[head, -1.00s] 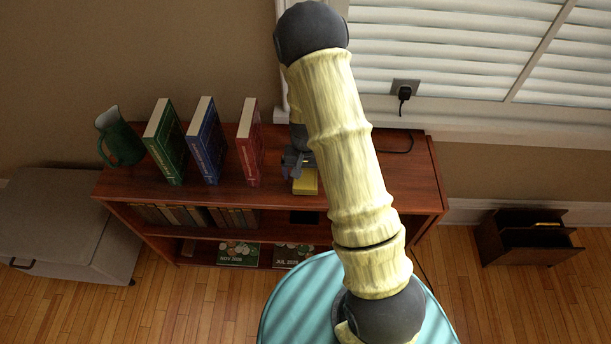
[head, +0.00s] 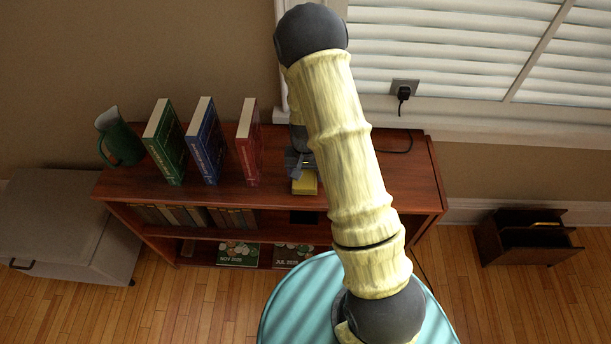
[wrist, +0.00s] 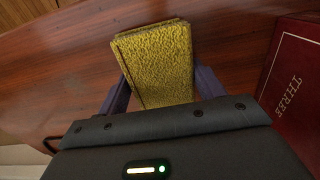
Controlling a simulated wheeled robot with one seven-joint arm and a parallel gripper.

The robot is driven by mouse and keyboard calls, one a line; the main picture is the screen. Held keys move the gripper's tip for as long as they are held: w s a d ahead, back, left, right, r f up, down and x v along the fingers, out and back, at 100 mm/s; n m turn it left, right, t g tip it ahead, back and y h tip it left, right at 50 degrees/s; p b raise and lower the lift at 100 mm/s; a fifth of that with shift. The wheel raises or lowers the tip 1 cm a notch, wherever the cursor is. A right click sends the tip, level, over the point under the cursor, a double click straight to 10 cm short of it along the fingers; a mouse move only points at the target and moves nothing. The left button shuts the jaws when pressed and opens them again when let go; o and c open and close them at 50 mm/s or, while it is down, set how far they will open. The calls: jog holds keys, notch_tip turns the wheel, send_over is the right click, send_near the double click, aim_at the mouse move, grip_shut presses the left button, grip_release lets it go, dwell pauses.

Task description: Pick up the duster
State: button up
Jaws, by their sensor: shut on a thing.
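The duster (head: 305,184) is a yellow block on top of the wooden bookcase, to the right of the red book in the head view. In the wrist view the duster (wrist: 157,62) shows a rough yellow face between the two fingers. My gripper (wrist: 160,88) is shut on the duster, one finger against each side. In the head view my gripper (head: 300,165) is partly hidden behind my arm. I cannot tell whether the duster touches the bookcase top.
The bookcase top (head: 225,185) also holds a red book (head: 249,142), a blue book (head: 205,141), a green book (head: 166,142) and a green jug (head: 121,137). The bookcase top's right part is mostly clear.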

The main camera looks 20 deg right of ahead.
aim_at(306, 174)
notch_tip(306, 174, up, 10)
jog(key=shift+r, duration=0.1)
dwell(0.4)
dwell(0.4)
jog(key=shift+o, duration=1.3)
jog(key=shift+c, duration=0.5)
